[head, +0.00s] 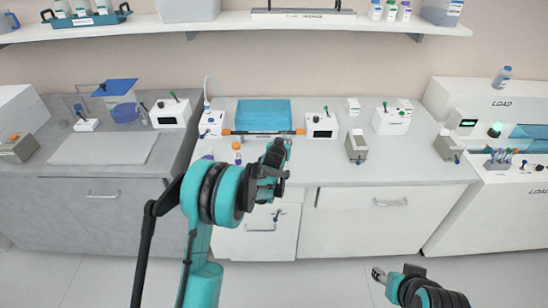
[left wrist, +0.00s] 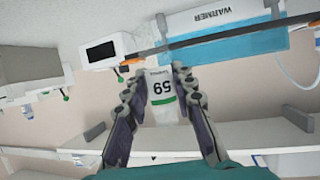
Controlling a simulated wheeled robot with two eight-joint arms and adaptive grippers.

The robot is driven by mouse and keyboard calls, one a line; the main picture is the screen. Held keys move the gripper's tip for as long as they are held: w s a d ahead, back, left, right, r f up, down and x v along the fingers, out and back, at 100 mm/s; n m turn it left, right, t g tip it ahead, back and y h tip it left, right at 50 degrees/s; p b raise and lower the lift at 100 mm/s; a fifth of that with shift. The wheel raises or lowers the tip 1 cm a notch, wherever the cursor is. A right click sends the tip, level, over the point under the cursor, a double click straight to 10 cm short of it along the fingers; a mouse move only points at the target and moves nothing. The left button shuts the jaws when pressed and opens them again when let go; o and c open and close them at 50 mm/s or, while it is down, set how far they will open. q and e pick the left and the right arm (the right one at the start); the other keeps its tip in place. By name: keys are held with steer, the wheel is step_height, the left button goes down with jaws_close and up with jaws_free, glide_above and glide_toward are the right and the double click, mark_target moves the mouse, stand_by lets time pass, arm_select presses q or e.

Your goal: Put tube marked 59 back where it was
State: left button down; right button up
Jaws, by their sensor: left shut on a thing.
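The tube marked 59 (left wrist: 161,92) is white with a green stripe and shows its label in the left wrist view. My left gripper (left wrist: 160,85) is shut on it, with one finger on each side. In the head view my left gripper (head: 280,152) is above the front of the middle bench, right of an orange-capped bottle (head: 237,152); the tube cannot be made out there. The blue warmer (head: 263,112) stands behind the gripper, with a dark, orange-ended bar (head: 262,132) across its front. My right gripper (head: 378,274) is low, in front of the benches; its jaw state is unclear.
White boxes with levers (head: 321,126) flank the warmer. A grey block (head: 356,146) stands to the right. A wall shelf (head: 240,24) holds racks and bottles. The bench front between gripper and grey block is clear.

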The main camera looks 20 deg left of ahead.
arm_select(q)
steer(key=a, duration=0.1)
steer(key=a+f, duration=0.1)
steer(key=a+f+b, duration=0.1)
steer(key=shift+s+a+f, duration=0.1)
steer(key=shift+a+f, duration=0.15)
steer(key=shift+a, duration=0.15)
step_height(320, 180, down, 4)
steer(key=shift+r+b, duration=0.1)
steer(key=shift+b, duration=0.9)
steer(key=shift+r, duration=0.1)
steer(key=shift+f, duration=0.25)
steer(key=c, duration=1.3)
jaws_free()
steer(key=shift+o, duration=0.2)
steer(key=shift+r, duration=0.1)
